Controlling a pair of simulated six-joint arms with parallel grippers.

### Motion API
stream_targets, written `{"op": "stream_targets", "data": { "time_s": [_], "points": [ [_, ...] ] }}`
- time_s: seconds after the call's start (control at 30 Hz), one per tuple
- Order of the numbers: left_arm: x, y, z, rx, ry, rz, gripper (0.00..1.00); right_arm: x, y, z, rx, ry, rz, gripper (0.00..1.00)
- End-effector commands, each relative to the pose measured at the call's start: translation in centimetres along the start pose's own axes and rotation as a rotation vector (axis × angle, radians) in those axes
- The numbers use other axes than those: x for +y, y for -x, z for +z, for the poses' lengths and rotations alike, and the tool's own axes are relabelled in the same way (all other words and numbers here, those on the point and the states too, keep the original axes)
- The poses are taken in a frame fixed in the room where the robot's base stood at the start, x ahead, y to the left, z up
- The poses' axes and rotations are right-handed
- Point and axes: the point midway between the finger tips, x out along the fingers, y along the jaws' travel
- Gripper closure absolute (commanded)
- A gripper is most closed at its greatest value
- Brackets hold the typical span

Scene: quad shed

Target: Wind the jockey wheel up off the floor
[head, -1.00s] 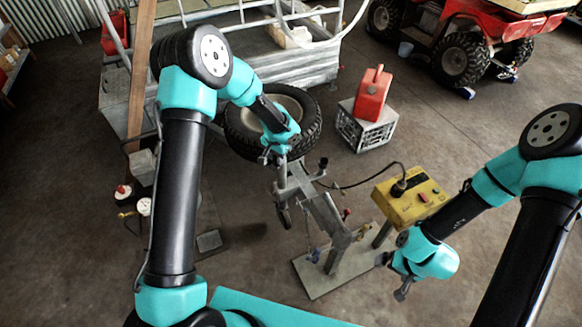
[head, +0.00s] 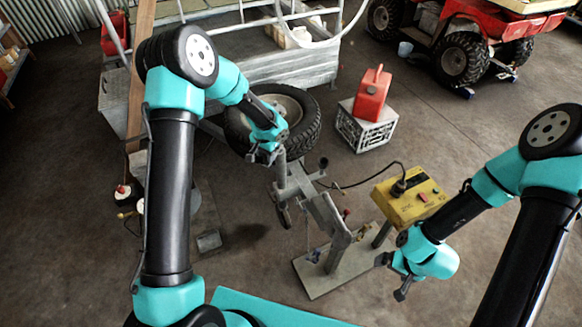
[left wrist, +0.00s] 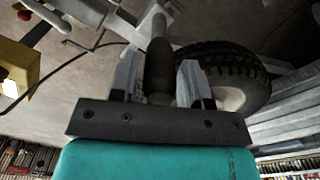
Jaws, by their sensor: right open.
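The jockey wheel (head: 284,216) hangs below its grey upright tube (head: 281,172) on the trailer's drawbar, in the middle of the head view. I cannot tell whether its tyre touches the floor. My left gripper (head: 262,157) is at the top of the tube, on its left side. In the left wrist view a dark crank grip (left wrist: 158,66) stands between the two pale fingers, which sit close against it on both sides. My left gripper hides the crank in the head view. My right gripper (head: 391,277) is open and empty near the yellow box, far from the wheel.
The spare tyre (head: 305,128) lies close behind my left gripper. A yellow box (head: 410,196) stands right of the coupling, over a grey base plate (head: 308,279). A red fuel can (head: 372,92) sits on a pale crate (head: 366,134). A red quad (head: 463,45) stands back right.

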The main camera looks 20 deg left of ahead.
Motion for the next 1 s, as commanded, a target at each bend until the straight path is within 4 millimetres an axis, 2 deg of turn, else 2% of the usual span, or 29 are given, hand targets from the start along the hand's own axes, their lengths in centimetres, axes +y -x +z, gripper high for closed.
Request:
{"op": "stream_targets", "data": {
  "time_s": [0.03,0.2,0.57,1.0],
  "points": [
    [0.0,0.0,0.0,-0.001,0.000,0.000,0.52,0.0,0.0,0.0,0.000,0.000,0.000,0.01],
    [0.1,-0.1,0.1,-0.003,0.000,0.001,0.36,0.0,0.0,0.0,0.000,0.000,0.000,0.01],
    [0.1,0.4,0.1,-0.003,0.001,0.001,0.36,0.0,0.0,0.0,0.000,0.000,0.000,0.01],
    [0.1,3.8,0.1,-0.003,0.000,0.000,0.36,0.0,0.0,0.0,0.000,0.000,0.000,0.01]
  ]
}}
